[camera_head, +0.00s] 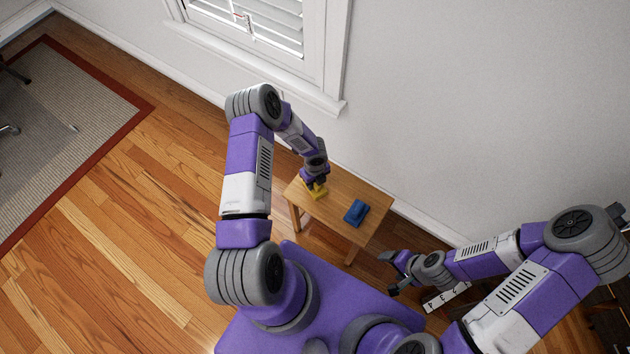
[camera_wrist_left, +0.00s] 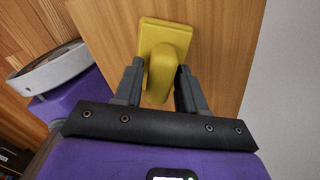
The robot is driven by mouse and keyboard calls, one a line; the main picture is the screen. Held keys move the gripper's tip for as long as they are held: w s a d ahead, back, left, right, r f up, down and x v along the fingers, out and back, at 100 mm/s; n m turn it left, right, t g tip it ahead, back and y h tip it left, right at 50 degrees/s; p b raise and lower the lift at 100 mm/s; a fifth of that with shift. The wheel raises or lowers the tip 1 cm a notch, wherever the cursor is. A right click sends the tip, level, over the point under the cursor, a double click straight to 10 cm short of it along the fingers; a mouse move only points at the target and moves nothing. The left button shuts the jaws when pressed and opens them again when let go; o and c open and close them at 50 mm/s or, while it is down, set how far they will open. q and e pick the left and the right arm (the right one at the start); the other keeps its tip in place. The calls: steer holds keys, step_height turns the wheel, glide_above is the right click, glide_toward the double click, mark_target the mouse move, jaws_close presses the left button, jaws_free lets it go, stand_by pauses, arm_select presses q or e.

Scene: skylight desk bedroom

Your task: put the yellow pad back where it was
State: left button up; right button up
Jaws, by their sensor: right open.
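The yellow pad (camera_head: 316,191) is at the far left part of the small wooden table (camera_head: 338,210). In the left wrist view the yellow pad (camera_wrist_left: 155,38) shows a flat base with a raised grip on top. My left gripper (camera_head: 314,182) is over it, pointing down. In the wrist view the fingers of my left gripper (camera_wrist_left: 160,78) stand on both sides of the raised grip, very close to it. Whether they press on it cannot be told. My right gripper (camera_head: 392,273) is open and empty, beside the table's right end and away from the pad.
A blue pad (camera_head: 356,212) lies on the table, right of the yellow one. A white strip with numbers (camera_head: 446,297) is below my right arm. The wall and window (camera_head: 270,30) are behind the table. The table between the pads is clear.

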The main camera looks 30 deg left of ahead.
arm_select(q)
steer(key=shift+o, duration=1.3)
steer(key=shift+r, duration=0.15)
step_height(320, 180, up, 11)
steer(key=p, duration=0.4)
steer(key=s+d+n+h, duration=0.2)
steer(key=s+d+n, duration=0.6)
steer(key=n, duration=0.5)
steer(key=s+d+r+n+h, duration=0.1)
steer(key=s+d+n+h, duration=0.1)
steer(key=s+d+n, duration=0.6)
steer(key=shift+n+t, duration=0.3)
steer(key=shift+n, duration=2.3)
steer(key=shift+w, duration=0.1)
